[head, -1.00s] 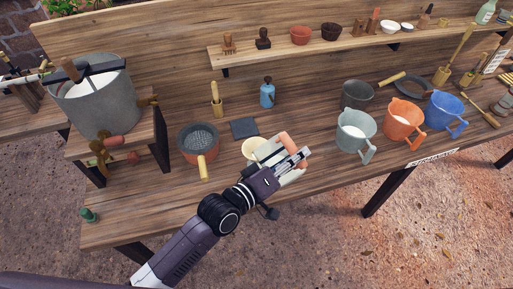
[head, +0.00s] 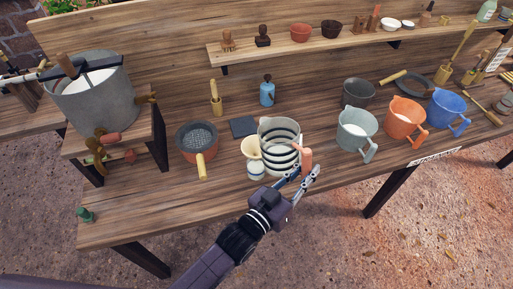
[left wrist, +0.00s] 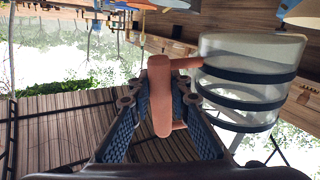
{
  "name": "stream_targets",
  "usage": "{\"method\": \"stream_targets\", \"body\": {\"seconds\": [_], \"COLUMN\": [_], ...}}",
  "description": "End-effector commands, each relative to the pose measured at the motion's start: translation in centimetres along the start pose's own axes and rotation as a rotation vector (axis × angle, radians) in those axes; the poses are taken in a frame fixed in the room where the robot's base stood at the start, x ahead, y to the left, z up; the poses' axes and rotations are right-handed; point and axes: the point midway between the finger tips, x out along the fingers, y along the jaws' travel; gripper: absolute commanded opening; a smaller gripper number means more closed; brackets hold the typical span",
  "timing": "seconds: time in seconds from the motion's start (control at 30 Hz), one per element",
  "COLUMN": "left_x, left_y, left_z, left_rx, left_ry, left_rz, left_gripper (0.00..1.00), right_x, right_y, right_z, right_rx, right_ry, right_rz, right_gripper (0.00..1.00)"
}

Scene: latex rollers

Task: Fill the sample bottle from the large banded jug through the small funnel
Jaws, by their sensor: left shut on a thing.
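The large banded jug (head: 279,133) is clear with dark bands and a salmon handle (head: 307,158). It is about upright, just right of the sample bottle (head: 256,172). My left gripper (head: 304,180) is shut on its handle. The left wrist view shows the handle (left wrist: 161,100) between the fingers and the jug (left wrist: 248,90) to the right. Whether the jug touches the bench is unclear. The small cream funnel (head: 251,146) sits in the top of the bottle. The bottle is pale with a blue band; its fill level cannot be told. My right gripper is not in view.
A strainer pot (head: 197,141) and a dark square mat (head: 243,127) lie left of and behind the bottle. A blue bottle (head: 267,92) stands farther back. A pale pitcher (head: 357,131) and an orange one (head: 404,118) stand to the right.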

Motion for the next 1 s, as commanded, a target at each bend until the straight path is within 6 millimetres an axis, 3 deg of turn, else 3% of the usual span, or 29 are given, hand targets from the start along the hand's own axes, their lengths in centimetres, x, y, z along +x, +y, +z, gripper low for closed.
{"method": "stream_targets", "body": {"seconds": [0.03,0.23,0.47,1.0], "left_x": [0.1,0.1,0.0,0.0], "left_y": [0.1,0.1,0.4,0.6], "left_z": [-1.0,-0.9,-2.8,-3.7], "left_rx": [0.001,-0.005,-0.007,-0.008], "left_ry": [0.006,0.004,0.004,0.002], "left_rz": [0.001,0.001,0.001,0.001], "left_gripper": [0.00,0.00,0.00,0.00], "right_x": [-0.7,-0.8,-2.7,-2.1], "right_y": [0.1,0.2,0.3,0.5], "right_z": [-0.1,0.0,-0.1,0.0], "right_rx": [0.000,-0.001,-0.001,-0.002], "right_ry": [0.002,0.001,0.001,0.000], "right_rz": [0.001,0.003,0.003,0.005], "right_gripper": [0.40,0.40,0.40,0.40]}}
